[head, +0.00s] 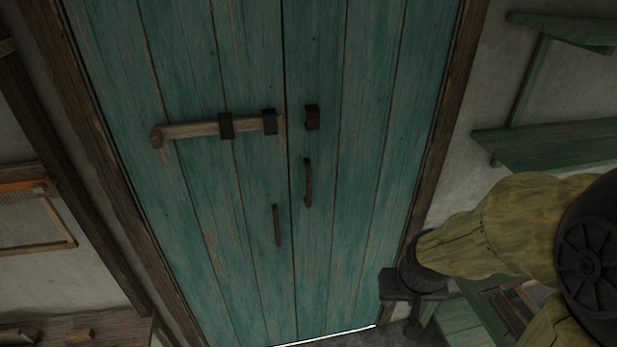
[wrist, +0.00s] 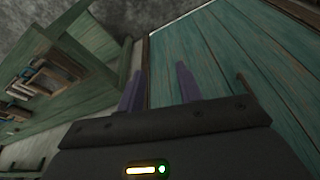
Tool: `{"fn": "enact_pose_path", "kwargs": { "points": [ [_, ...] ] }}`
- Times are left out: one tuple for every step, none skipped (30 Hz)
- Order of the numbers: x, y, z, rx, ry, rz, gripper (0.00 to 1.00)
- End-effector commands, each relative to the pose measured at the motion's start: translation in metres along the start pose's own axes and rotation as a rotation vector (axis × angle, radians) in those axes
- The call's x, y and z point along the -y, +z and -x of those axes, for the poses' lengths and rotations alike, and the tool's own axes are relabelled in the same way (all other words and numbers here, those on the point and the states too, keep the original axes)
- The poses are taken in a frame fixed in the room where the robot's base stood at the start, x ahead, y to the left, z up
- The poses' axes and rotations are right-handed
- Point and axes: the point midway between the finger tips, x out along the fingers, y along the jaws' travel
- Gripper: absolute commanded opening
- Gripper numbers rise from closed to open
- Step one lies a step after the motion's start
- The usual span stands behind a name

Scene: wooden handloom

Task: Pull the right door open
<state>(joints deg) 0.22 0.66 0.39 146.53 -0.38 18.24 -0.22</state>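The right door (head: 350,170) is a teal plank panel. It stands shut beside the left door (head: 215,60). Its dark handle (head: 308,182) is upright, near the seam. A wooden bolt (head: 195,130) lies through two dark brackets on the left door; its right end stops near the seam, apart from the bracket (head: 312,117) on the right door. My gripper (wrist: 160,82) is open, with nothing between its two purple fingers. In the head view it is low at the right door's lower right side, away from the handle. Teal planks (wrist: 235,45) also show in the wrist view.
The left door has its own handle (head: 277,225). Green shelves (head: 550,145) are on the wall at right. A green shelf unit with books (wrist: 45,80) shows in the wrist view. A wooden bench (head: 90,330) stands at lower left.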

Motion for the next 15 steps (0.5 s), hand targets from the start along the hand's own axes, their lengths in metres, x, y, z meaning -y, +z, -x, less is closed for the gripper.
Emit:
{"fn": "enact_pose_path", "kwargs": {
  "points": [
    [0.000, -0.006, -0.005, -0.019, 0.001, 0.012, 0.36],
    [0.001, -0.011, -0.008, -0.037, 0.002, 0.023, 0.36],
    [0.002, -0.019, -0.013, -0.065, 0.002, 0.041, 0.36],
    [0.003, -0.026, -0.018, -0.090, 0.001, 0.056, 0.36],
    [0.004, -0.034, -0.022, -0.118, 0.000, 0.072, 0.36],
    [0.007, -0.045, -0.029, -0.160, -0.004, 0.097, 0.36],
    [0.009, -0.054, -0.033, -0.195, -0.007, 0.118, 0.36],
    [0.012, -0.063, -0.038, -0.230, -0.012, 0.139, 0.36],
    [0.017, -0.075, -0.044, -0.280, -0.021, 0.165, 0.36],
    [0.021, -0.084, -0.049, -0.318, -0.029, 0.184, 0.36],
    [0.025, -0.093, -0.052, -0.356, -0.038, 0.203, 0.36],
    [0.031, -0.104, -0.057, -0.406, -0.051, 0.229, 0.36],
    [0.036, -0.112, -0.060, -0.445, -0.063, 0.245, 0.36],
    [0.040, -0.120, -0.063, -0.483, -0.074, 0.261, 0.36],
    [0.047, -0.130, -0.067, -0.536, -0.092, 0.280, 0.36]
  ]
}}
